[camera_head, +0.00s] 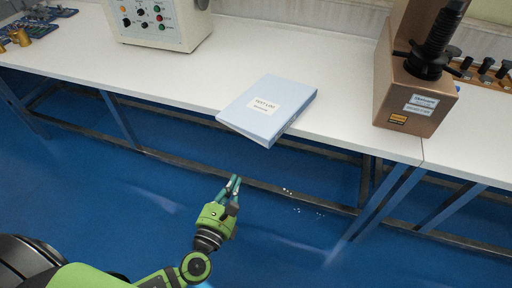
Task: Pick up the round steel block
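I cannot make out a round steel block for certain in the head view. My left gripper (234,181), green with teal fingers, is in front of the white bench and over the blue floor, below the blue binder. It touches nothing that I can see. Its fingers are seen close together at an angle, so whether they are open or shut is unclear. No object shows between them. My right gripper is not in view.
The white bench (185,72) holds a blue labelled binder (262,112) overhanging its front edge. A brown hardness tester (408,95) stands right, a control-panel machine (160,22) at the back. Small brass pieces (20,38) lie far left, dark parts (486,67) far right. Bench between is clear.

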